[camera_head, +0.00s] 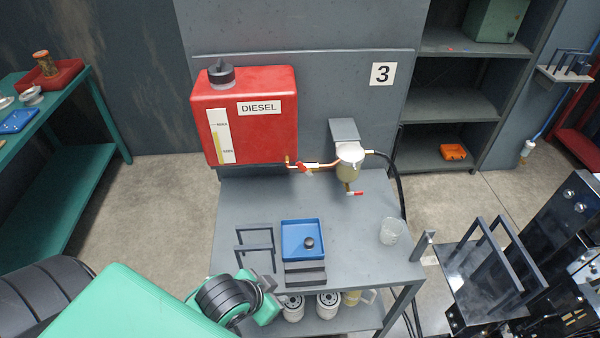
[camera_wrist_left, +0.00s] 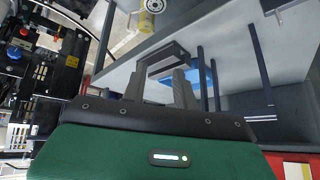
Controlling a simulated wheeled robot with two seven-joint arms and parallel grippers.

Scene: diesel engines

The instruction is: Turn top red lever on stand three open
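Stand three is a grey bench (camera_head: 350,225) with a back panel marked 3 (camera_head: 382,74) and a red diesel tank (camera_head: 250,125). The top red lever (camera_head: 304,168) sits on the copper pipe between the tank and the filter bowl (camera_head: 348,163). A second red lever (camera_head: 355,193) is below the bowl. My left gripper (camera_head: 258,280) is at the bench's front edge, well short of the levers. In the left wrist view, its two fingers (camera_wrist_left: 158,85) stand apart with nothing visibly gripped; a dark bracket is just beyond them. My right gripper is not in view.
A blue tray (camera_head: 303,223) with a dark cap, a dark rack (camera_head: 254,245) and a clear beaker (camera_head: 391,231) stand on the bench. White filters (camera_head: 328,305) are on the lower shelf. A black hose (camera_head: 399,185) runs down the right. Bench space below the tank is clear.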

